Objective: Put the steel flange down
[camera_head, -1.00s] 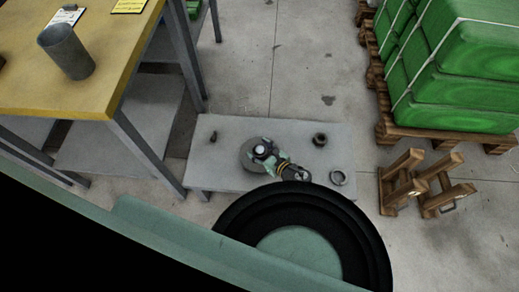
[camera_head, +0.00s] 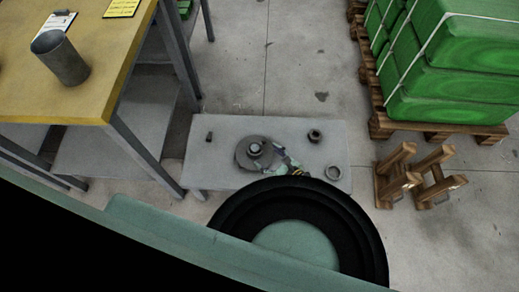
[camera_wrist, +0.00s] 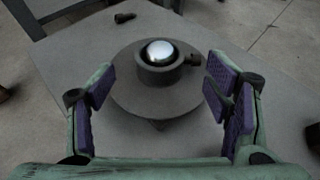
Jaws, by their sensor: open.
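A grey round piece with a broad rim and a raised collar, seemingly the steel flange (camera_head: 243,158), sits on the low grey table (camera_head: 222,180). In the wrist view the flange (camera_wrist: 150,100) has a shiny domed piece inside its collar and a small dark knob at the collar's right. I cannot tell whether disc and collar are one part. My gripper (camera_head: 283,163) is at the flange's lower right. In the wrist view my gripper (camera_wrist: 165,95) is open, its purple-padded fingers apart on either side of the flange, with visible gaps and nothing held.
On the low table lie a small dark piece (camera_head: 209,136), a dark nut-like part (camera_head: 315,136) and a ring (camera_head: 333,173). A yellow-topped bench (camera_head: 110,70) with a metal cup (camera_head: 62,60) stands left. Green sacks (camera_head: 440,70) on a pallet and wooden trestles (camera_head: 410,178) stand right.

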